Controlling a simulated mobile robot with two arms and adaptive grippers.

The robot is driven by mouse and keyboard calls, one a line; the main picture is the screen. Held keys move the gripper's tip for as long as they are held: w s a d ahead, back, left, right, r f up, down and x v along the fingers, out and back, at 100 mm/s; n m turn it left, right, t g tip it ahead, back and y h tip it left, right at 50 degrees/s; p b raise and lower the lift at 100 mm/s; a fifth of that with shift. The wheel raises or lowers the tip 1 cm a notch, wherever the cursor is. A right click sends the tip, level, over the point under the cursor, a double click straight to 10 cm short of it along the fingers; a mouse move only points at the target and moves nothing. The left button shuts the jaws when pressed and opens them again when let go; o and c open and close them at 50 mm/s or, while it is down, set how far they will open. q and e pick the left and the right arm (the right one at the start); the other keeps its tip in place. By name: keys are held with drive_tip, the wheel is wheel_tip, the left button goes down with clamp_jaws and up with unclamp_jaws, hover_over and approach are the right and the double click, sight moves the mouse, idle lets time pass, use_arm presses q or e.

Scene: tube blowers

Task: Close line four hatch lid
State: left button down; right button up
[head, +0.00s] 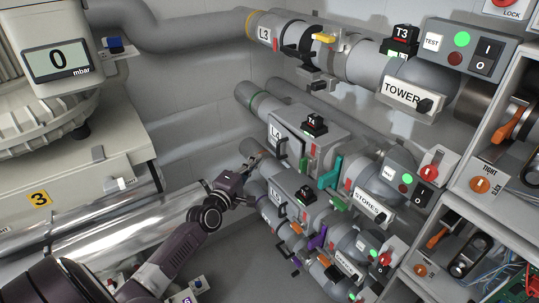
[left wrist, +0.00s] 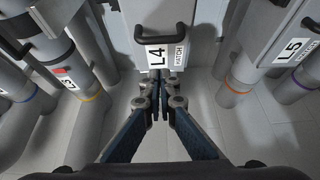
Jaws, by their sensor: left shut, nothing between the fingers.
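The line four hatch lid (left wrist: 165,57), a grey plate labelled L4 HATCH, shows at the top centre of the left wrist view. Its black bar handle (left wrist: 166,38) is above the label. In the head view the L4 label (head: 276,132) is on a grey box in the middle, with the dark handle (head: 281,149) below it. I cannot tell how far the lid stands open. My left gripper (head: 255,160) is to the left of the handle, apart from it. In the left wrist view its fingers (left wrist: 160,104) are together, empty, below the label. My right gripper is not in view.
The L5 line (head: 275,212) runs just below, with its own handle. The L3 line (head: 290,35) is above. A STORES valve unit (head: 372,205) stands to the right.

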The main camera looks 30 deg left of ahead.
sight(278, 152)
use_arm(q)
drive_tip(key=shift+w+d+p, duration=0.25)
drive_tip(key=shift+w+d, duration=0.15)
drive_tip(key=shift+w, duration=0.4)
drive_tip(key=shift+w+d+p, duration=0.25)
drive_tip(key=shift+w+d, duration=0.15)
drive_tip(key=shift+w, duration=0.35)
drive_tip(key=shift+w+d+p, duration=0.25)
drive_tip(key=shift+w+d, duration=0.15)
drive_tip(key=shift+w, duration=0.4)
drive_tip(key=shift+w+d, duration=0.55)
drive_tip(key=shift+d, duration=0.2)
drive_tip(key=shift+w+d, duration=0.1)
drive_tip(key=shift+f, duration=0.1)
